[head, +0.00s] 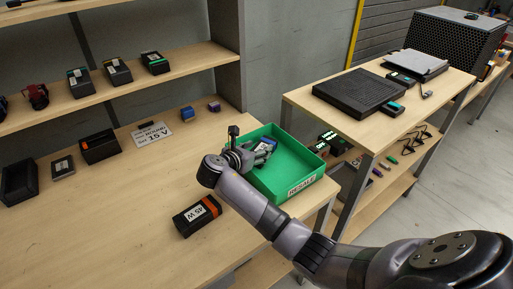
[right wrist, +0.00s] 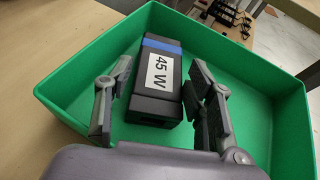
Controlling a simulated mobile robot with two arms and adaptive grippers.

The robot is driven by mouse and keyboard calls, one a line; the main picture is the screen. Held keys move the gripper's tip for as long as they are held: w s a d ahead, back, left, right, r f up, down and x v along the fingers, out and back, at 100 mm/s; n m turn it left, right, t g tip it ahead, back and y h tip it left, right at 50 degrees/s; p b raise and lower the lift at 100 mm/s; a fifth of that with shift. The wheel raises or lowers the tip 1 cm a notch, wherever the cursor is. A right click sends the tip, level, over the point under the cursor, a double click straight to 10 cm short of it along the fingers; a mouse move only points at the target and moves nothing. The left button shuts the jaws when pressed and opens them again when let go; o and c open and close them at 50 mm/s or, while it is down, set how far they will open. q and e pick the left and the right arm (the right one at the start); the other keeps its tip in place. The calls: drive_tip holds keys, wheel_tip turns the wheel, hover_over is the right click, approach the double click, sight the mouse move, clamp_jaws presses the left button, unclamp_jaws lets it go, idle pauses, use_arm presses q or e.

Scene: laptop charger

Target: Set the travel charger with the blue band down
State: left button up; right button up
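The travel charger with the blue band (right wrist: 157,75) is black with a white "45 W" label. It lies inside the green tray (right wrist: 80,60), on the tray's floor. In the head view, part of the charger (head: 267,144) shows beside my right gripper (head: 252,152), which reaches into the tray marked "RESALE" (head: 302,187). In the right wrist view, the fingers of my right gripper (right wrist: 160,90) stand apart on both sides of the charger, with a gap at the left finger. My left gripper is not in view.
Another 45 W charger with an orange band (head: 197,215) lies on the wooden table in front of the tray. A "RESALE" tray wall surrounds my right gripper. Several small boxes stand on the shelf (head: 100,85) at the left. A side table (head: 440,90) holds black devices.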

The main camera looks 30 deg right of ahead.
drive_tip(key=o, duration=0.3)
drive_tip(key=shift+r, duration=0.2)
drive_tip(key=shift+r+b, duration=0.4)
drive_tip(key=shift+b, duration=0.15)
drive_tip(key=p+v, duration=0.1)
drive_tip(key=v, duration=1.1)
